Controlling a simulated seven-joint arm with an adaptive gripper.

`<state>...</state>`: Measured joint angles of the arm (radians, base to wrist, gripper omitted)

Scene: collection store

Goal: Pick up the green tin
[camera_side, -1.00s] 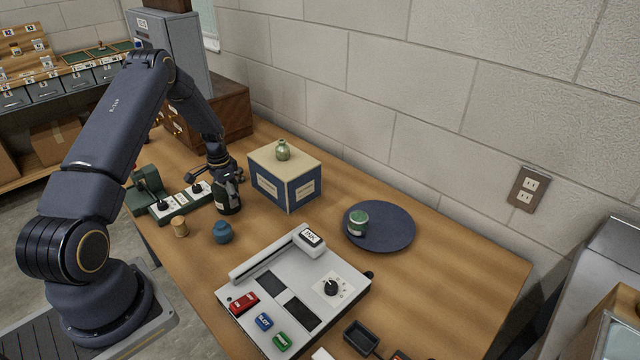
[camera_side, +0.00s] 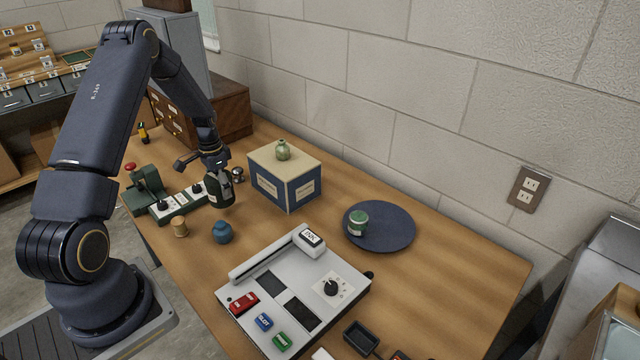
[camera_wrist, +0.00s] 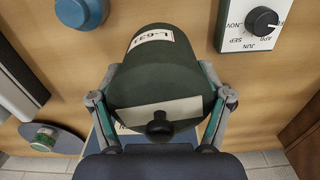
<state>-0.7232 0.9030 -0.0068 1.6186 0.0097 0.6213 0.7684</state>
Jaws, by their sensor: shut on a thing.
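My gripper (camera_side: 216,172) is shut on a dark green canister (camera_side: 219,194). In the wrist view the canister (camera_wrist: 158,70) has cream labels, one reading "L-631", and a black knob at its near end; both fingers (camera_wrist: 160,108) press its sides. It looks a little above the table in the side view. A small green tin (camera_side: 357,228) with a pale band stands on a dark blue round plate (camera_side: 390,237), well right of my gripper; this tin also shows in the wrist view (camera_wrist: 44,138).
A blue pot (camera_side: 222,232), a cork-coloured piece (camera_side: 180,228) and a dial strip (camera_side: 180,203) are nearby. A grey device (camera_side: 330,290) fills the front.

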